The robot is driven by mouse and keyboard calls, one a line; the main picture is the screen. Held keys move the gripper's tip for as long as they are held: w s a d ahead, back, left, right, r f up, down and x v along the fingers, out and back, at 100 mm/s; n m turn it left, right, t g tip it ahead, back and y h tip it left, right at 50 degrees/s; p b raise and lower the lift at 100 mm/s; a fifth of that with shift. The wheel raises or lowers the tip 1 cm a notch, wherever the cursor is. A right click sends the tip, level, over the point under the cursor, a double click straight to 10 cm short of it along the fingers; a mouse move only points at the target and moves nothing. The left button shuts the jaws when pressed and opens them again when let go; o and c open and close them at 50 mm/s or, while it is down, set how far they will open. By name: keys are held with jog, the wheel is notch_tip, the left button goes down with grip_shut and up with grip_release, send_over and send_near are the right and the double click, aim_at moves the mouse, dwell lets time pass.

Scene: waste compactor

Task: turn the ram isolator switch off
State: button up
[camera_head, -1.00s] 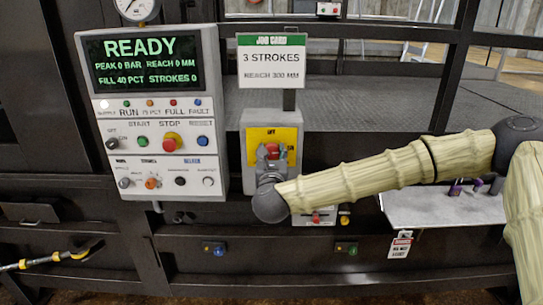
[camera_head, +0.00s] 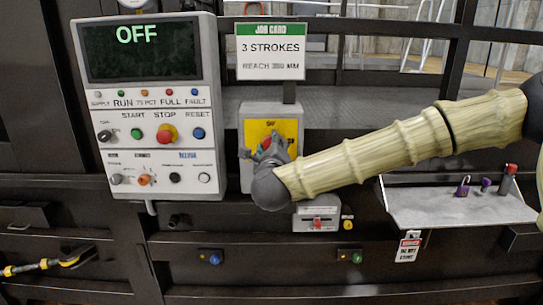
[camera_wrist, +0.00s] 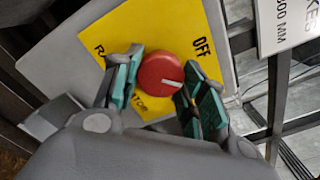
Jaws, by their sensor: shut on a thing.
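The ram isolator switch is a red round knob (camera_wrist: 158,75) with a white pointer line, on a yellow plate (camera_wrist: 178,22) marked OFF. In the wrist view the line points right and slightly down, and OFF stands above right of the knob. My gripper (camera_wrist: 163,62) has its teal-padded fingers on either side of the knob and is shut on it. In the head view the gripper (camera_head: 264,150) and wrist hide much of the knob and the grey switch box (camera_head: 249,112). The control panel display (camera_head: 138,50) reads OFF.
The control panel (camera_head: 150,152) with buttons stands close left of the switch. A job card (camera_head: 270,52) is above it. A small box with a red switch (camera_head: 317,222) sits below. A shelf (camera_head: 445,210) with padlocks is at the right.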

jog(key=shift+n+b, duration=1.7)
jog(key=shift+n, duration=2.5)
jog(key=o, duration=1)
jog(key=shift+s+r, duration=0.1)
jog(key=s, duration=1.1)
jog(key=shift+s, duration=0.4)
